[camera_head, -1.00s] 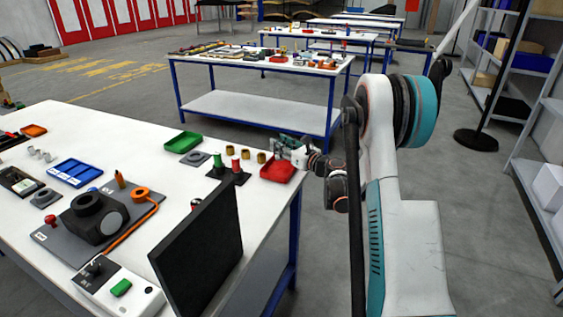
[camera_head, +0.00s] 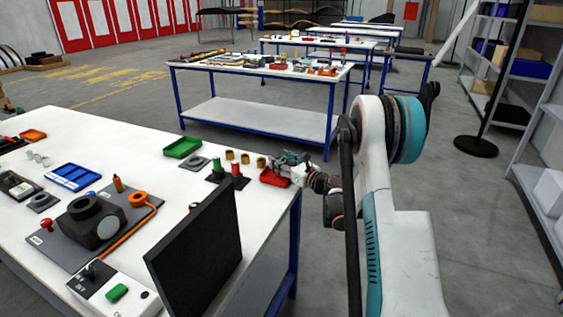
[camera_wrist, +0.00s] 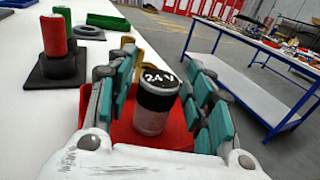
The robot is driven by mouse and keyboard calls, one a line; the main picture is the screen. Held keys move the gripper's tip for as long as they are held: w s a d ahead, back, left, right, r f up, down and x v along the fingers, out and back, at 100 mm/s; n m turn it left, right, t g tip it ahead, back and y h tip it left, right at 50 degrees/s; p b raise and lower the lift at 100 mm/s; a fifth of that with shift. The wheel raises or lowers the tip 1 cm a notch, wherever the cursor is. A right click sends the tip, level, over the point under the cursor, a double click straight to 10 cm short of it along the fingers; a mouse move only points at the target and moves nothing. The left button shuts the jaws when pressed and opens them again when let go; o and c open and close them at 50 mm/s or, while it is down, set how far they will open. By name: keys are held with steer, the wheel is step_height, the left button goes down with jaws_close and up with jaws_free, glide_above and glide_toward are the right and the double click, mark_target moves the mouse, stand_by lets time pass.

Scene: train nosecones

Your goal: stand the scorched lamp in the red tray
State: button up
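The lamp (camera_wrist: 155,104) is a short cylinder with a black top marked "24 V", a black upper band and a silver-grey lower body. In the wrist view it is upright between my fingers, over the floor of the red tray (camera_wrist: 185,137). Whether its base touches the tray is unclear. My gripper (camera_wrist: 160,80) reaches over the tray with a finger on each side of the lamp; whether the pads press on it is not clear. In the head view the red tray (camera_head: 272,179) lies at the table's right edge, and my gripper (camera_head: 283,163) partly covers it.
Red (camera_wrist: 54,37) and green (camera_wrist: 57,15) posts on dark bases stand left of the tray. Brass cups (camera_head: 245,158) and a green tray (camera_head: 183,147) lie beyond. A dark upright panel (camera_head: 200,250) stands on the table nearer the camera.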

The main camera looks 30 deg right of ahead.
steer(key=shift+r, duration=0.1)
steer(key=shift+s, duration=0.2)
steer(key=p+v, duration=0.3)
steer(key=v, duration=0.8)
steer(key=shift+s+p, duration=0.3)
steer(key=shift+p, duration=0.05)
